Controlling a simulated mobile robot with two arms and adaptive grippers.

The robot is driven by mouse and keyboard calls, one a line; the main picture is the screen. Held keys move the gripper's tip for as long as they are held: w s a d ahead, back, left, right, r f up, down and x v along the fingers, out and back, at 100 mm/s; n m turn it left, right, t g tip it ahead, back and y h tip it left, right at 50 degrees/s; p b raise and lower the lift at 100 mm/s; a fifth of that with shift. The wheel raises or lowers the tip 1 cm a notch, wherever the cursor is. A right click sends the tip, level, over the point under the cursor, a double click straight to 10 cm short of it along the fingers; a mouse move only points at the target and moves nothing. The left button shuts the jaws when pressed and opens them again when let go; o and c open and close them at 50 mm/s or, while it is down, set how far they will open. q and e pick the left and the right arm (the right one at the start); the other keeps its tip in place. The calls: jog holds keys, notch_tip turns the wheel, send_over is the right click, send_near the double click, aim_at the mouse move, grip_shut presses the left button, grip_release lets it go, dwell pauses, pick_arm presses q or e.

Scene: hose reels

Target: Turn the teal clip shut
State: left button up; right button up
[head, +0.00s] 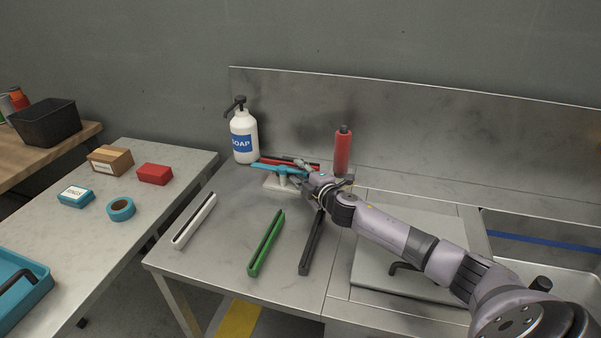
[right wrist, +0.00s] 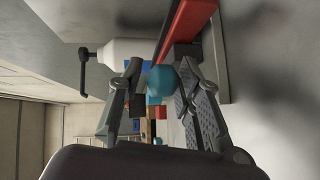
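The teal clip (head: 277,168) lies at the back of the metal counter, on a small pale stand (head: 276,182). Its long arm points left toward the soap bottle. My right gripper (head: 304,177) is at the clip's right end, and the arm hides part of it. In the right wrist view the rounded teal end (right wrist: 162,79) sits between the two fingers, which look closed on it. A red clip (head: 308,165) lies just behind the teal one; its red bar also shows in the right wrist view (right wrist: 192,22). My left gripper is not in view.
A soap bottle (head: 244,136) stands left of the stand and a red bottle (head: 343,152) behind my gripper. White (head: 195,220), green (head: 266,243) and black (head: 312,243) clips lie on the front counter. A sink (head: 545,258) is at right.

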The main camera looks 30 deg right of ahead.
jog(key=shift+c, duration=0.2)
grip_shut()
dwell(0.5)
